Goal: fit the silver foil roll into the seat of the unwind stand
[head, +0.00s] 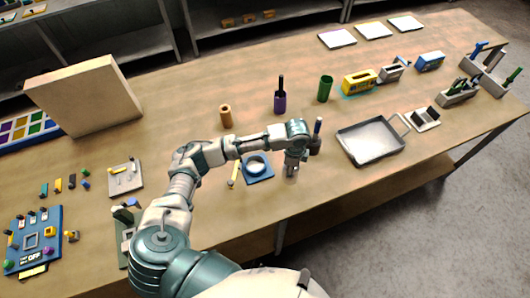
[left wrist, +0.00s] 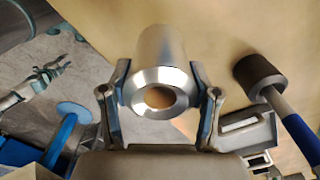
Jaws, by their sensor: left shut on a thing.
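My left gripper (head: 291,166) is over the front middle of the table, pointing down. It is shut on the silver foil roll (left wrist: 160,65). In the left wrist view the roll sits between the two fingers (left wrist: 160,105), with its hollow end facing the camera. In the head view the roll (head: 290,172) is small and mostly covered by the gripper. A blue square base with a pale round part (head: 257,167) lies just left of the gripper. I cannot tell for sure which thing is the unwind stand. My right gripper is not clearly seen.
A dark-headed tool with a blue handle (left wrist: 262,75) stands close to the right of the gripper. A grey tray (head: 372,140) lies farther right. An orange roll (head: 225,117), a purple one (head: 280,102) and a green one (head: 325,89) stand behind. The table's front edge is close.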

